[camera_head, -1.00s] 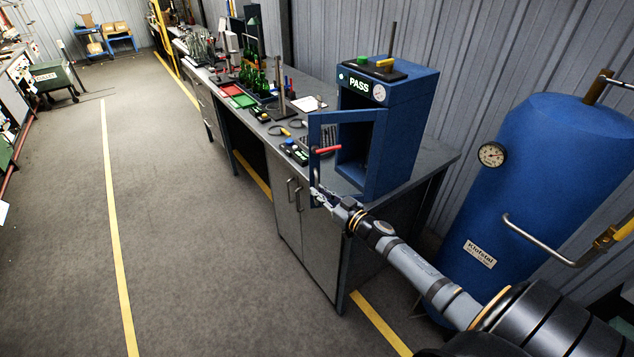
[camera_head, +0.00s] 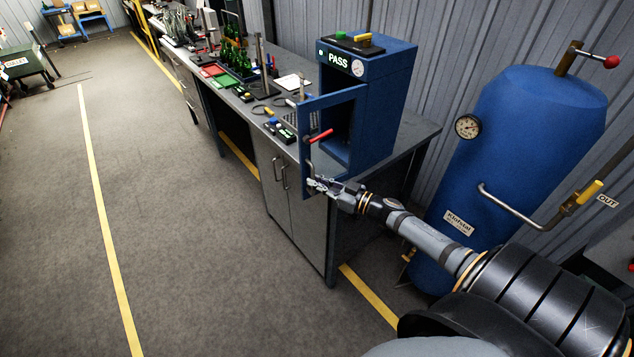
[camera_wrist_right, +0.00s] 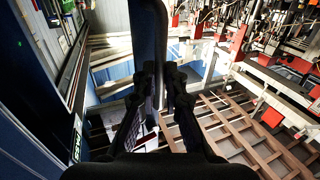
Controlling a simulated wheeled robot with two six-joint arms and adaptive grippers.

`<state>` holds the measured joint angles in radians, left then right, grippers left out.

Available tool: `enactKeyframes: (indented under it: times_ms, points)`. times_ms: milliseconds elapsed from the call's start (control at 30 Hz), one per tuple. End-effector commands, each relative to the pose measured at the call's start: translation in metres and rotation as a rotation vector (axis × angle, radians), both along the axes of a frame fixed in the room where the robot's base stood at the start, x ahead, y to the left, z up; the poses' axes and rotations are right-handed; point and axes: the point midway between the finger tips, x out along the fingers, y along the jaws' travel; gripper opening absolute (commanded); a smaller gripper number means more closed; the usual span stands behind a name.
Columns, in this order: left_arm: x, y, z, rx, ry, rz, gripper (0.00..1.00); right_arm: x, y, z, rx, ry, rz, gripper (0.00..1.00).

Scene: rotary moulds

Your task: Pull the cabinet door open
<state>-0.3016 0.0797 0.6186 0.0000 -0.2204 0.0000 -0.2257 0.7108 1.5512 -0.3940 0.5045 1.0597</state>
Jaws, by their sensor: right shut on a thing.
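The blue cabinet (camera_head: 385,105) with a lit PASS sign stands on the grey workbench. Its blue-framed door (camera_head: 304,122) stands open, out from the cabinet front, and the dark inside shows behind it. A red lever (camera_head: 319,136) shows at the door. My right gripper (camera_head: 318,185) is at the lower outer part of the door, shut on the door handle (camera_head: 309,167). In the right wrist view the handle (camera_wrist_right: 149,30) is a dark upright bar between the fingers (camera_wrist_right: 160,90). My left gripper is not in view.
The workbench (camera_head: 405,140) carries green bottles (camera_head: 236,58), trays and small tools left of the cabinet. A blue tank (camera_head: 520,140) with a gauge and a bent pipe stands to the right, close to my right arm.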

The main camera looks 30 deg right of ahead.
Motion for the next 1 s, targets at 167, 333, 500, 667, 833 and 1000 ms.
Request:
enactKeyframes:
  times_ms: [167, 333, 500, 667, 833, 1000]
  points:
    - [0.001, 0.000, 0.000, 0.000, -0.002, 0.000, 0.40, 0.000, -0.001, -0.001, -0.001, 0.003, -0.004, 0.00]
    - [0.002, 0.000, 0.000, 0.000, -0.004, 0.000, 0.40, 0.000, -0.001, -0.001, -0.002, 0.002, -0.004, 0.33]
    - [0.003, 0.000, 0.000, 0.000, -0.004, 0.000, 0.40, 0.000, -0.001, 0.000, -0.001, 0.002, -0.003, 0.34]
    - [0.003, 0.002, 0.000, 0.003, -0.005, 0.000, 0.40, -0.001, -0.001, -0.001, -0.002, 0.002, -0.001, 0.34]
    - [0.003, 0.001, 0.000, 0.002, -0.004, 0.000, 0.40, -0.018, -0.009, -0.002, -0.004, 0.006, 0.001, 0.34]
    - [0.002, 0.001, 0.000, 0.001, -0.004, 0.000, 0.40, -0.046, -0.021, -0.002, -0.006, 0.008, 0.002, 0.34]
